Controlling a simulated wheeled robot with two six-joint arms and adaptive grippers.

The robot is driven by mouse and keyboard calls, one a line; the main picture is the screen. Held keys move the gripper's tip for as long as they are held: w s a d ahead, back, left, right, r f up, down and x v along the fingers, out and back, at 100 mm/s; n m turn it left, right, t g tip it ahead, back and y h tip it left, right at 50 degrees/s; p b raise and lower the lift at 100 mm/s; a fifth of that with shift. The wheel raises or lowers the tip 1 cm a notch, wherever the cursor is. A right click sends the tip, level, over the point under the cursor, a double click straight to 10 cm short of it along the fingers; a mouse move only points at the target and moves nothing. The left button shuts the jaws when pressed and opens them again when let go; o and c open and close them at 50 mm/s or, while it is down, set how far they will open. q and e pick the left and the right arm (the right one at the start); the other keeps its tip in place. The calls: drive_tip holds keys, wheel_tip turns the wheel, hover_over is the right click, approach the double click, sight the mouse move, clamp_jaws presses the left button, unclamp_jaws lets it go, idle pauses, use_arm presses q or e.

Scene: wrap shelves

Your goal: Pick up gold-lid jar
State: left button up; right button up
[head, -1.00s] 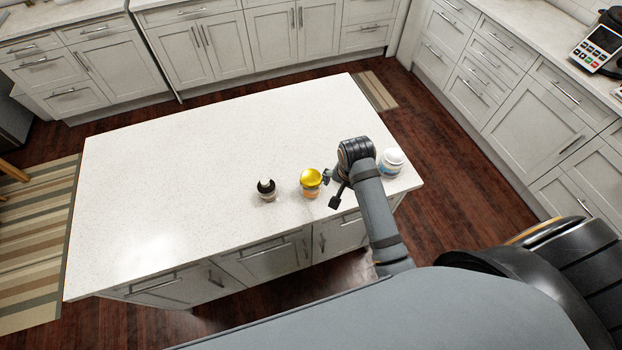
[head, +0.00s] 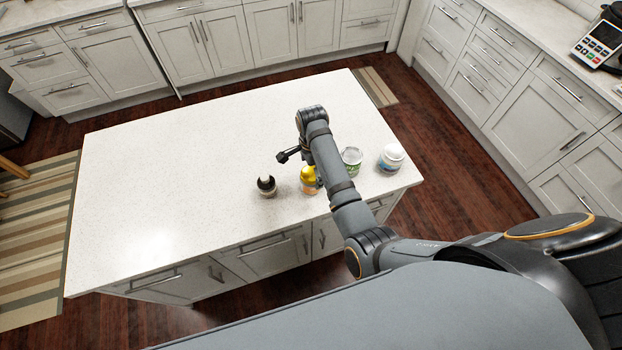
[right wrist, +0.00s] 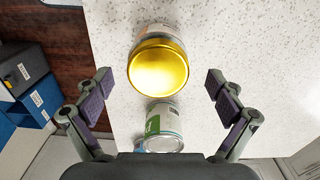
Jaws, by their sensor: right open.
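The gold-lid jar (head: 308,174) stands on the white island top, partly covered by my right arm in the head view. In the right wrist view its round gold lid (right wrist: 159,70) faces the camera and lies between the two finger tips, with clear gaps on both sides. My right gripper (right wrist: 158,84) is open and empty, above the jar. In the head view one dark finger of the right gripper (head: 288,155) shows just left of the arm; the rest is hidden. My left gripper is not in view.
A white-lidded tub (head: 391,158) stands farther right, and a dark-topped jar (head: 266,187) to the left. The island top (head: 180,170) is clear at left and back.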

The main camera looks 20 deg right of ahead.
drive_tip(key=shift+s+a+f, duration=0.1)
drive_tip(key=shift+f, duration=1.25)
drive_tip(key=shift+a+f, duration=0.1)
drive_tip(key=shift+f, duration=1.2)
drive_tip(key=c, duration=1.4)
